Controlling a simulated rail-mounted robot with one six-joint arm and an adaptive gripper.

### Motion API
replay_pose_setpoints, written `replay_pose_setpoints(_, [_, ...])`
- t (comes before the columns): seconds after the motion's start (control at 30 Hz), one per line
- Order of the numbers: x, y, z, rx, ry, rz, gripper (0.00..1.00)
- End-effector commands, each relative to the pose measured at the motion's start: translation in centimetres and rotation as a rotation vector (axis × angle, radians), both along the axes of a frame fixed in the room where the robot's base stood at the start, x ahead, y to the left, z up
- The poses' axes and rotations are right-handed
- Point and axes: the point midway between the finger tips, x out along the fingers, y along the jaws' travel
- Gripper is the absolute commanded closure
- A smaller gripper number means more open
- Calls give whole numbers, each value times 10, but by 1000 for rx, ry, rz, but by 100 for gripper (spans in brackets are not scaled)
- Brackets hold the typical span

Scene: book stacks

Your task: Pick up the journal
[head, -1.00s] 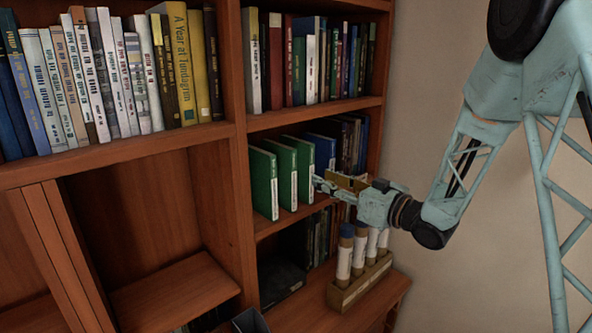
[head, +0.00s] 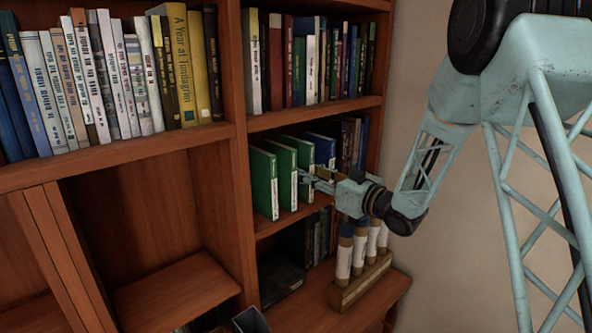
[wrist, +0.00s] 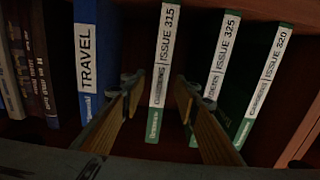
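Three green journals with white spine labels stand upright on the middle shelf. In the wrist view they read ISSUE 315 (wrist: 161,70), ISSUE 325 (wrist: 217,62) and ISSUE 320 (wrist: 262,85). In the head view, the green journal nearest the blue book (head: 305,153) is partly hidden by my gripper (head: 308,179). In the wrist view my gripper (wrist: 157,87) is open, with one finger on each side of the ISSUE 315 spine. The right finger covers part of the ISSUE 325 label. I cannot tell whether either finger touches a book.
A blue TRAVEL book (wrist: 87,58) stands just left of the left finger in the wrist view, with dark books (wrist: 32,65) beyond it. The shelf divider (head: 240,210) stands left of the journals in the head view. Below, a wooden rack (head: 358,284) holds several capped tubes.

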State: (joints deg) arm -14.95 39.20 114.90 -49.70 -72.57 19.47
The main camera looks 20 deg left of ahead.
Motion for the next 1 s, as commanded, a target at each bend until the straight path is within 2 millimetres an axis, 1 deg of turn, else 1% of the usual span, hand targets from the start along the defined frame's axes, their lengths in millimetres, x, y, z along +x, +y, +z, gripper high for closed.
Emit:
replay_pose_setpoints(0.17, [2, 3, 0, 0, 0, 1, 72])
replay_pose_setpoints(0.27, [5, 9, 1, 0, 0, 1, 72])
replay_pose_setpoints(0.5, [18, 31, 1, 0, -1, 2, 72])
replay_pose_setpoints(0.63, [23, 40, 1, 0, 0, 0, 72])
replay_pose_setpoints(0.8, [26, 45, 1, 0, 0, 0, 72])
replay_pose_setpoints(1.0, [26, 45, 0, 0, 0, 0, 72])
